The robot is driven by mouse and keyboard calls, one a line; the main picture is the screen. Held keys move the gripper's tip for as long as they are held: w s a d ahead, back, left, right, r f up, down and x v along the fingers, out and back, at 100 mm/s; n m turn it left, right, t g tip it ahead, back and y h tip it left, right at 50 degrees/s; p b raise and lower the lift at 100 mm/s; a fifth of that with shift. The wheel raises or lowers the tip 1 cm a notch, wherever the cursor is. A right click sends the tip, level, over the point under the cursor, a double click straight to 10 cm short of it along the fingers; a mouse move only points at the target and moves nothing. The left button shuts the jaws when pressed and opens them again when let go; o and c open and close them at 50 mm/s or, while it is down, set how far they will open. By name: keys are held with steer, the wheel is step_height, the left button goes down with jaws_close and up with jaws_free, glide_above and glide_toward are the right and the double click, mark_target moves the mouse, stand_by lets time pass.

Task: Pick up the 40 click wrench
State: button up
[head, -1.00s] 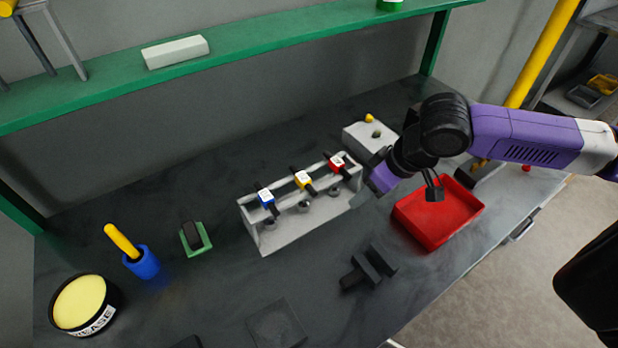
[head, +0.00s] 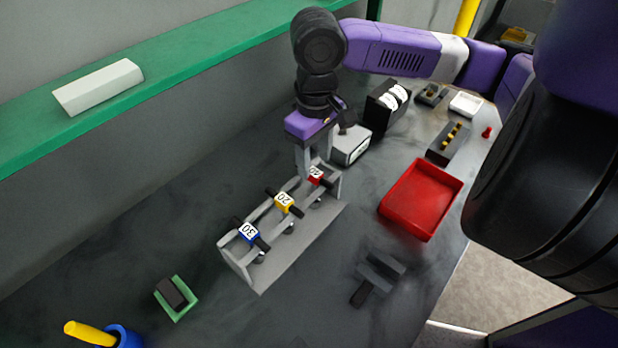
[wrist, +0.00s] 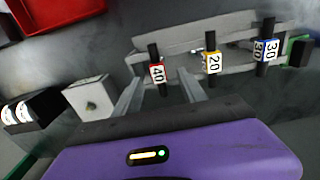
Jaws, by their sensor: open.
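The 40 click wrench, with a red block and a white 40 label (wrist: 157,73), sits in the grey rack (wrist: 228,72). In the head view its red block (head: 315,178) is at the rack's right end, partly hidden by my gripper. My gripper (head: 308,166) is over that end of the rack, pointing down. In the wrist view my gripper (wrist: 162,86) has its two fingers apart, with the 40 wrench's black shaft between and just beyond them. I cannot tell whether either finger touches it.
The yellow 20 wrench (head: 284,202) and blue 30 wrench (head: 249,234) share the rack. A white-grey box (head: 350,146) stands close behind my gripper. A red tray (head: 420,200) and a dark tool (head: 377,275) lie to the right. The green shelf (head: 190,75) runs above the back.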

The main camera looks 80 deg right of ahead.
mark_target(315, 172)
steer(key=f+b, duration=0.1)
steer(key=f, duration=0.5)
steer(key=shift+d+f, duration=0.15)
steer(key=shift+d, duration=0.05)
jaws_close()
